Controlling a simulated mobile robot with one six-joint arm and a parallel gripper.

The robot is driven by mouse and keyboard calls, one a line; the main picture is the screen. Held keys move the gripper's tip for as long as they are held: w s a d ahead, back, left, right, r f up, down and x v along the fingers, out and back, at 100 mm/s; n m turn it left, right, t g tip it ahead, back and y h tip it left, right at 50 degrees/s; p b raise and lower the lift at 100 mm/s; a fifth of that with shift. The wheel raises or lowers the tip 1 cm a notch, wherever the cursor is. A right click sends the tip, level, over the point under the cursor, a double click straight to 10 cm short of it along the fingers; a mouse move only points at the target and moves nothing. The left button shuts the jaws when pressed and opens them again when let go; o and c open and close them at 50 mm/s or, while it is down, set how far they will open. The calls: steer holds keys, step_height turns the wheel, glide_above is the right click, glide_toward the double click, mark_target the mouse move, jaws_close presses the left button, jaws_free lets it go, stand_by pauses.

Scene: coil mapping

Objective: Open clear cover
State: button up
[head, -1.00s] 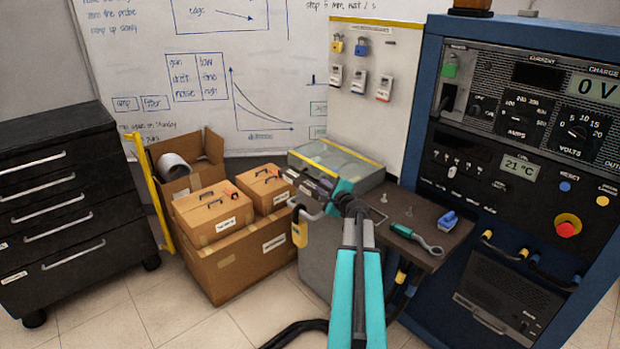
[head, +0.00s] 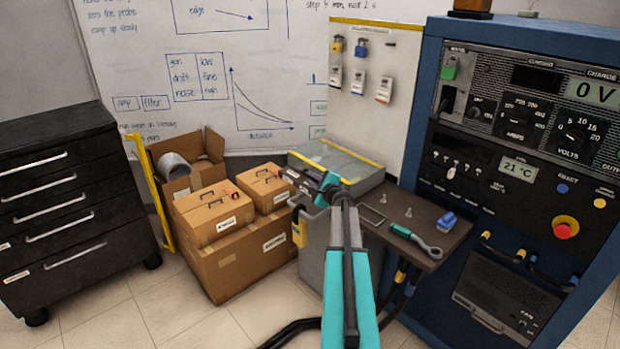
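A grey case (head: 350,162) with yellow edging stands in the middle of the head view, behind my arm. Its top panel looks greyish; I cannot tell clearly where the clear cover begins or whether it is raised. My gripper (head: 318,188) is at the front edge of the case top, close to a dark latch or handle part there. My arm hides part of the case front. The fingers are small and partly hidden, so I cannot tell whether they are open or touching the cover. A yellow padlock (head: 299,230) hangs at the case's front left.
A brown shelf (head: 425,215) with a green-handled wrench (head: 415,240) and a blue clamp-like item (head: 447,221) is right of the arm. A blue power-supply rack (head: 520,180) stands at right. Cardboard boxes (head: 235,260) and a black drawer cabinet (head: 70,210) are at left.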

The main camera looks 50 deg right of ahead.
steer(key=shift+x, duration=1.45)
jaws_close()
